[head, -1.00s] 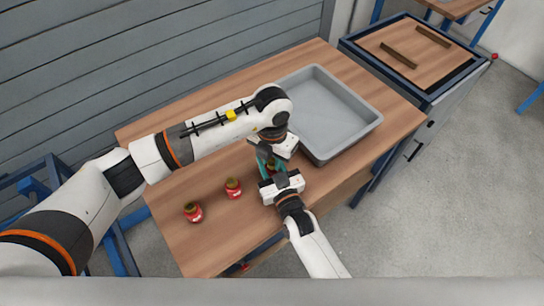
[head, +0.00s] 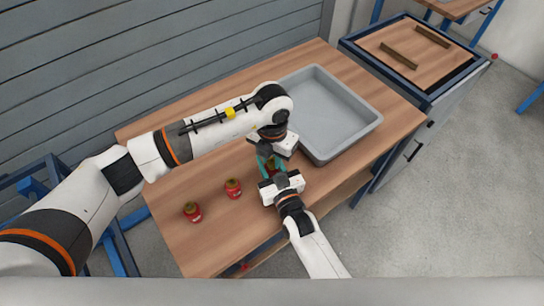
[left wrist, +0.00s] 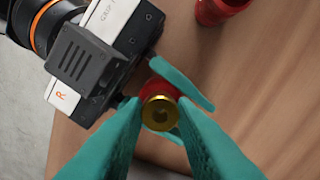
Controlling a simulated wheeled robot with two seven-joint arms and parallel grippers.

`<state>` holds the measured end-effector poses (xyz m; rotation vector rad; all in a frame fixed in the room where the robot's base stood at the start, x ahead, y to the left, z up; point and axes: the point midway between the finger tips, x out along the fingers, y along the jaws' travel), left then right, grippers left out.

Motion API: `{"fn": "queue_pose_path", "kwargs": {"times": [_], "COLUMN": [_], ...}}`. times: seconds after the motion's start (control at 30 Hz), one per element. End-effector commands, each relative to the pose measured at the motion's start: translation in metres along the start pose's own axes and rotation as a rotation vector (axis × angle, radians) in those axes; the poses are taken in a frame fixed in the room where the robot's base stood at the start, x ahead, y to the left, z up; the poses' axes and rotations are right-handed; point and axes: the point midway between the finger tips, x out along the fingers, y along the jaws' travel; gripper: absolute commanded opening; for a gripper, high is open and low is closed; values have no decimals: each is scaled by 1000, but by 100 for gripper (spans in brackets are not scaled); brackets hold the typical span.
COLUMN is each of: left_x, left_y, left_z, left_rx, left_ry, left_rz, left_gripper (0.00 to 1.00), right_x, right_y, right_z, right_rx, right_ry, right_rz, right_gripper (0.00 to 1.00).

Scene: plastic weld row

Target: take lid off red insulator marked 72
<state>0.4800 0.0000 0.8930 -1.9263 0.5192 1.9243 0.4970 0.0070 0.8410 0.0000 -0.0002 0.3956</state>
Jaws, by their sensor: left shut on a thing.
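A red insulator (left wrist: 158,88) with a round gold lid (left wrist: 160,113) stands between my two grippers in the left wrist view. Its marking cannot be read. My left gripper (left wrist: 158,122) has teal fingers and is shut on the gold lid from above. My right gripper (left wrist: 170,108), marked R, reaches in from the upper left with its teal fingers around the red body below the lid. Whether the lid is apart from the body cannot be told. In the head view my left gripper (head: 268,162) and right gripper (head: 274,173) meet near the table's front edge, mostly hiding the insulator.
Two other red insulators, a nearer-left one (head: 193,212) and a middle one (head: 233,188), stand on the wooden table (head: 215,240). A grey tray (head: 372,121) lies at the right. A side cabinet (head: 440,92) with two brown bars stands beyond it.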

Motion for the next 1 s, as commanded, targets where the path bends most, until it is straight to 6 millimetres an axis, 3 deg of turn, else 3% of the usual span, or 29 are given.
{"fn": "queue_pose_path", "kwargs": {"times": [0.4, 0.8, 1.0], "left_x": [-15, -17, -36], "left_y": [-1, 0, -1], "left_z": [0, 0, -1], "left_rx": [0, 0, 0], "left_ry": [1, 1, 4], "left_rz": [-1, -1, -1], "left_gripper": [0, 0, 0], "right_x": [0, 0, 0], "right_y": [0, 0, 0], "right_z": [-1, -1, -1], "right_rx": [0, 0, 0], "right_ry": [2, 2, 2], "right_rz": [0, 0, 0], "right_gripper": [0, 0, 0]}}
